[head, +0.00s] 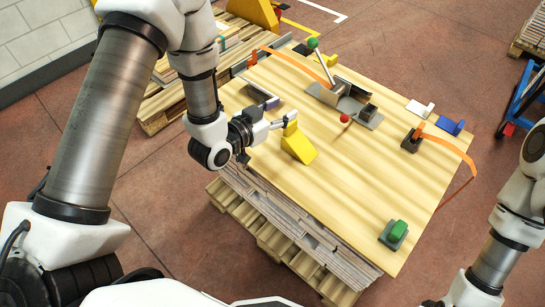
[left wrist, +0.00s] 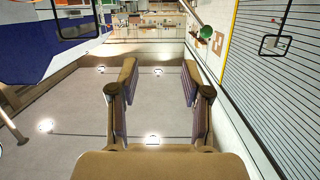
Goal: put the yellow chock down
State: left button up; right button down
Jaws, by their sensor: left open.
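The yellow chock (head: 299,147) is a wedge-shaped block at the left part of the wooden tabletop, and it appears to rest on the wood. My left gripper (head: 284,121) is at its upper end, very close to it; I cannot tell whether they touch. In the left wrist view the two jaws (left wrist: 153,85) are apart with nothing between them, and the chock does not show there. My right arm comes in at the lower right, but its gripper is out of the picture.
The tabletop (head: 330,190) is clear in front of the chock. A grey fixture (head: 345,100) with a red ball-topped lever (head: 345,118) stands behind. A green block (head: 397,230) sits near the front right edge. Orange strips (head: 450,147) arch at the right. Blue (head: 451,127) and white (head: 420,108) pieces lie nearby.

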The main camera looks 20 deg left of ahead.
pick_arm(q)
notch_tip(320, 180, down, 3)
jog(key=s, duration=0.2)
send_over(301, 140)
jog(key=a, duration=0.4)
jog(key=shift+n+g+y, duration=0.3)
jog(key=shift+n+g, duration=0.1)
jog(key=f, duration=0.5)
jog(key=shift+w+d, duration=0.2)
jog(key=shift+d, duration=0.05)
grip_shut()
